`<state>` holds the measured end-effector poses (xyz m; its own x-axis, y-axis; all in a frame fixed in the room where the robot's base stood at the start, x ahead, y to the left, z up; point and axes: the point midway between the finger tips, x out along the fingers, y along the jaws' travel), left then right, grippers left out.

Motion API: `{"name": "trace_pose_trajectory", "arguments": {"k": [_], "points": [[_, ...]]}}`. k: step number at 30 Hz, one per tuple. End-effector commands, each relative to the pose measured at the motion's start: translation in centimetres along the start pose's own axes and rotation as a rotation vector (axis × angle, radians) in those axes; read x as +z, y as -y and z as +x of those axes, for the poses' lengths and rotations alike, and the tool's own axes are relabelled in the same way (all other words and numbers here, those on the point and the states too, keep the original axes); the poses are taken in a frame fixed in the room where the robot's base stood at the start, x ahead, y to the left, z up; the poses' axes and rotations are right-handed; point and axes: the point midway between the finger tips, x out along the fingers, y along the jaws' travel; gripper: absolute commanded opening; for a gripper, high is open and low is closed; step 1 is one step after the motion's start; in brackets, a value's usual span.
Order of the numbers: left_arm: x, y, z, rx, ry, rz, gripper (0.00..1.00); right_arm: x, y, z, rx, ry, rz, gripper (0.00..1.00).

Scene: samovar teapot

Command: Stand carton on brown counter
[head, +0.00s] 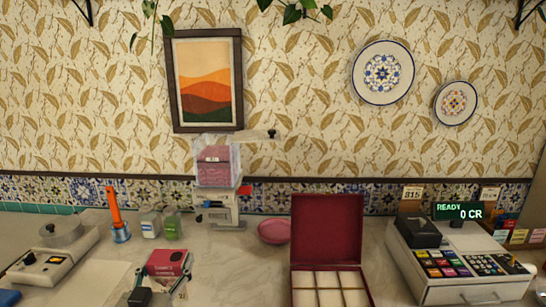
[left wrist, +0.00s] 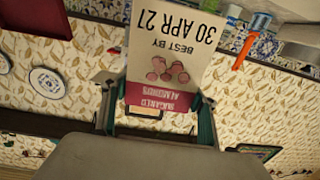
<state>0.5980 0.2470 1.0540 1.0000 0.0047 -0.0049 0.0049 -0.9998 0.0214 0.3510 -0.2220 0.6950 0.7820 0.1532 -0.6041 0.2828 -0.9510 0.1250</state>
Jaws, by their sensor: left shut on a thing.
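The carton (head: 167,262) is a small pink-red box with a dark round mark, low in the head view left of centre. In the left wrist view the carton (left wrist: 168,62) shows a cream face with a pink band, "sugared almonds" and a best-by date, its print upside down in the picture. My left gripper (head: 160,294) is shut on the carton, with a finger on either side in the left wrist view (left wrist: 158,118). The counter (head: 225,265) looks pale grey-beige and marbled. I cannot tell whether the carton touches it. My right gripper is out of view.
An open red box (head: 327,240) with pale compartments and a pink bowl (head: 274,231) are to the right. A cash register (head: 455,262) is far right; a scale (head: 50,265) is left. Bare counter lies between carton and red box.

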Motion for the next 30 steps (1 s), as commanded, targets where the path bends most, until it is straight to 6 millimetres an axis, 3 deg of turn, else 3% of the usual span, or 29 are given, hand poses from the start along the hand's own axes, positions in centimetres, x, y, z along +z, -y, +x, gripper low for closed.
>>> {"name": "trace_pose_trajectory", "arguments": {"k": [1,6,12,18,30], "points": [[0.9,0.0,-1.7,-0.001,0.003,0.001,0.29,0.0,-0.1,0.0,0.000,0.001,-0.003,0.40],[2.8,0.0,-6.5,0.000,0.002,0.009,0.29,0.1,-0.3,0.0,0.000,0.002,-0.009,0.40],[3.6,0.0,-10.5,0.003,-0.003,0.018,0.29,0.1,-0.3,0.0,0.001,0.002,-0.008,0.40],[3.7,0.0,-12.1,0.005,-0.007,0.021,0.29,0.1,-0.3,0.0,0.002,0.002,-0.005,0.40],[3.5,-0.2,-11.8,0.005,-0.007,0.019,0.29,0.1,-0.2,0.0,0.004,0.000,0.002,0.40]]}}
